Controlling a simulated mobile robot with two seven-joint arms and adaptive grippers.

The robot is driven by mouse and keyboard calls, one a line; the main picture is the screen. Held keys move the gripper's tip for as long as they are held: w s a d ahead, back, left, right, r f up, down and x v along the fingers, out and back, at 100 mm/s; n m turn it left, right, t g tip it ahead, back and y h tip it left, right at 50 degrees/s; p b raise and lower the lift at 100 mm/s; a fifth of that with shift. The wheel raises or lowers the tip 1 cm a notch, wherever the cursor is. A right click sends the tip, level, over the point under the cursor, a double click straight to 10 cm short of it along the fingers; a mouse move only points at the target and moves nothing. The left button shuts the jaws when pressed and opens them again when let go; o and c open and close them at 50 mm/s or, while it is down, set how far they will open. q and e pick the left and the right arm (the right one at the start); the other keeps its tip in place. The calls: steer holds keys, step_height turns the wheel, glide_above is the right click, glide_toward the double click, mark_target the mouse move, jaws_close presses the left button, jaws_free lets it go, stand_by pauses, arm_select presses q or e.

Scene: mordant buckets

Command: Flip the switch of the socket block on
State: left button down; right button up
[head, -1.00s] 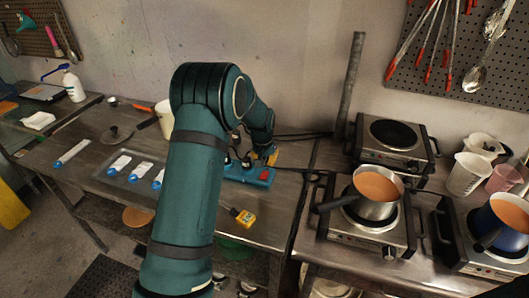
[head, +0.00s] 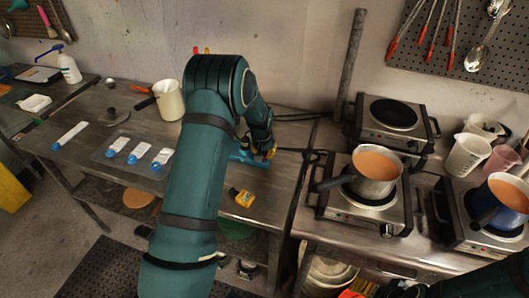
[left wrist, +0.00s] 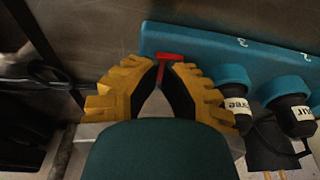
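The socket block (head: 240,157) is teal and lies near the back right of the left metal table, mostly hidden behind my left arm in the head view. In the left wrist view the block (left wrist: 195,42) shows numbers and a red switch (left wrist: 170,57). My left gripper (left wrist: 163,68), yellow with black pads, has its fingertips drawn together right at the switch; contact cannot be told. It also shows in the head view (head: 270,153), pointing down at the block. My right arm enters at the bottom right of the head view; its gripper (head: 395,290) is dark and cut off by the edge.
Two labelled plugs (left wrist: 234,95) stand beside the gripper. A yellow-and-black item (head: 243,198) lies near the table's front edge. A white mug (head: 169,100) and a tray (head: 105,150) are left. A hotplate with a pot (head: 372,178) stands right. Cables run behind the block.

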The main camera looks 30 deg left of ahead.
arm_select(q)
steer(key=shift+s+f+b, duration=0.1)
steer(key=shift+f+b, duration=0.25)
steer(key=shift+f, duration=0.1)
steer(key=shift+r, duration=0.1)
arm_select(e)
steer(key=shift+f, duration=0.55)
arm_select(q)
steer(key=shift+w+a+r, duration=0.15)
steer(key=shift+w+r, duration=0.05)
steer(key=shift+w, duration=0.5)
arm_select(e)
steer(key=shift+f, duration=0.1)
arm_select(q)
steer(key=shift+r, duration=0.1)
